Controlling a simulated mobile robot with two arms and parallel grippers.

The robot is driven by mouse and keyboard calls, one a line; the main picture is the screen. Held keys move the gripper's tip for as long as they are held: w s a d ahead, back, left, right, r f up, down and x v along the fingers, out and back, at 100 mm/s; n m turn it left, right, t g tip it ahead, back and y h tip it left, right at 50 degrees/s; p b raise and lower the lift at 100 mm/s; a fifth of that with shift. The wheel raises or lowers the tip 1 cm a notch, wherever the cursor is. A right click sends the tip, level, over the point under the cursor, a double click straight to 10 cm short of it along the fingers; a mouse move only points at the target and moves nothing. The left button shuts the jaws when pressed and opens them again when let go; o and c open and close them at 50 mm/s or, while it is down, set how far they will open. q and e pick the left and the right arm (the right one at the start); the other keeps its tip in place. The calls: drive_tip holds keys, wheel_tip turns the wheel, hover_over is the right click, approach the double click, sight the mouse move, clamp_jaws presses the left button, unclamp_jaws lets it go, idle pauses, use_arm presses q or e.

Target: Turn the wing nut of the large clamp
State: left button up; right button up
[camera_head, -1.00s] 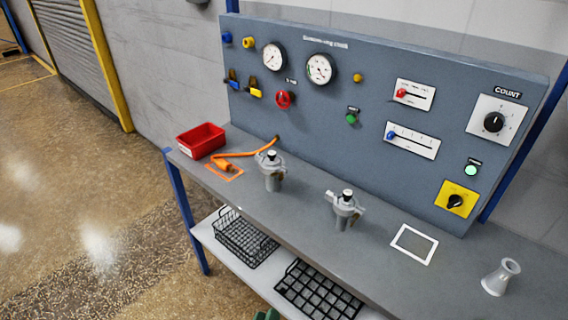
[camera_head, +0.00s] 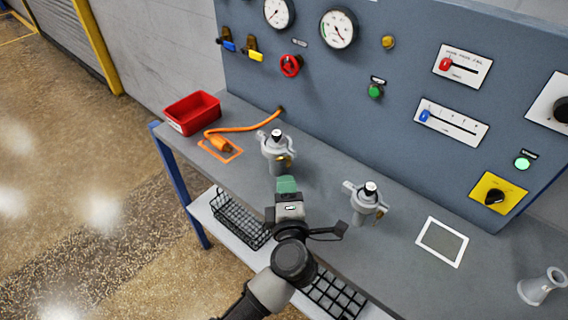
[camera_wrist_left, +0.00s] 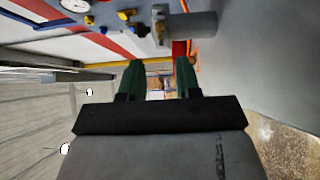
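Two grey clamp-like fittings with black-and-white tops stand upright on the bench, a left one (camera_head: 277,148) and a right one (camera_head: 367,206). I cannot tell surely which is the large clamp. The left one has a small brass-coloured part low on its front. My left gripper (camera_head: 287,185) is just in front of and below the left fitting, apart from it as far as I can see. In the left wrist view its two green fingers (camera_wrist_left: 161,76) are spread with nothing between them. A grey fitting (camera_wrist_left: 188,26) shows sideways beyond the fingertips. My right gripper is not in view.
A red bin (camera_head: 192,112) and an orange hose (camera_head: 243,128) lie at the bench's left. The blue-grey control panel (camera_head: 330,85) rises behind. A white frame (camera_head: 441,241) and a grey flanged piece (camera_head: 541,286) are at right. A black basket (camera_head: 241,218) sits on the lower shelf.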

sight(284, 165)
use_arm(q)
drive_tip(key=w, duration=0.4)
drive_tip(key=w+a, duration=0.1)
drive_tip(key=w, duration=0.2)
drive_tip(key=shift+f, duration=0.1)
clamp_jaws()
